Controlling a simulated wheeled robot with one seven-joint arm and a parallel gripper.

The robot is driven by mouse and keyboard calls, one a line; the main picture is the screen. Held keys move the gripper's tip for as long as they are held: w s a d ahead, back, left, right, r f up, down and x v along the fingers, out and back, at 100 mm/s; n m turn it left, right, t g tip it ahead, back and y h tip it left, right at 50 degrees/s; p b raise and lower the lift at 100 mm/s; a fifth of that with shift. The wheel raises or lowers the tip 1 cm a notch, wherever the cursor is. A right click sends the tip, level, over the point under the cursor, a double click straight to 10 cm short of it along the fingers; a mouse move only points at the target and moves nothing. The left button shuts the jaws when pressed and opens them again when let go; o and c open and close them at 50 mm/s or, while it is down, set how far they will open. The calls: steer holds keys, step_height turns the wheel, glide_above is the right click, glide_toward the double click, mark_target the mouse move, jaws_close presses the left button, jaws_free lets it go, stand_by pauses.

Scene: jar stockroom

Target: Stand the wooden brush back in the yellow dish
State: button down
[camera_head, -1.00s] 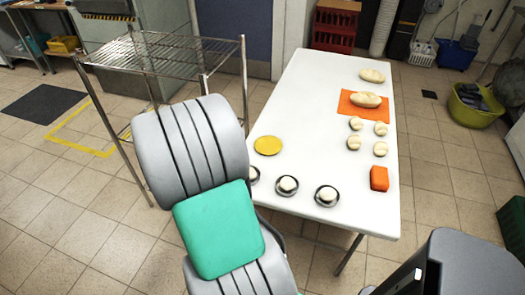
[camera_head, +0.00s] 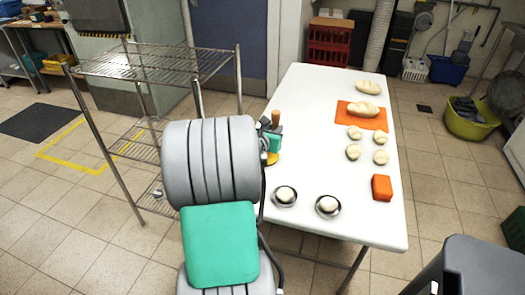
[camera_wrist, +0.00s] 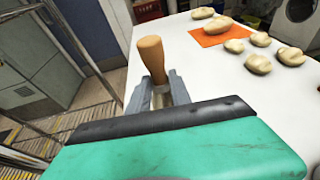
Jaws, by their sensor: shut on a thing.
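The wooden brush (camera_head: 276,118) is upright in my gripper (camera_head: 269,130), with its tan handle pointing up. In the wrist view, the brush handle (camera_wrist: 151,55) stands between the two grey fingers of my gripper (camera_wrist: 158,92), which are shut on it. The lower end of the brush is hidden behind my gripper. The yellow dish (camera_head: 272,159) lies on the left edge of the white table, mostly covered by my gripper and arm. It shows just below the gripper. I cannot tell whether the brush touches it.
Two small dark dishes with dough balls (camera_head: 285,195) (camera_head: 328,206) sit at the table's front. Several rolls (camera_head: 354,152), a loaf on an orange mat (camera_head: 342,109) and an orange block (camera_head: 382,188) are to the right. A wire rack (camera_head: 150,62) stands left of the white table (camera_head: 315,160).

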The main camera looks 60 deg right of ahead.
steer(key=w+f, duration=0.2)
steer(key=f, duration=0.1)
steer(key=w+f+b, duration=0.1)
steer(key=f, duration=0.1)
steer(key=shift+w+a+f, duration=0.15)
steer(key=shift+w+a, duration=0.2)
steer(key=shift+a, duration=0.05)
step_height(320, 180, down, 3)
steer(key=shift+s+r+b, duration=0.1)
steer(key=shift+b, duration=0.25)
steer(key=shift+r, duration=0.1)
steer(key=c, duration=1.2)
jaws_free()
steer(key=shift+o, duration=0.2)
steer(key=shift+a+r, duration=0.15)
steer(key=shift+a, duration=0.1)
steer(key=p+v, duration=0.1)
steer(key=v, duration=1)
steer(key=shift+a+r, duration=0.1)
steer(key=shift+a, duration=0.05)
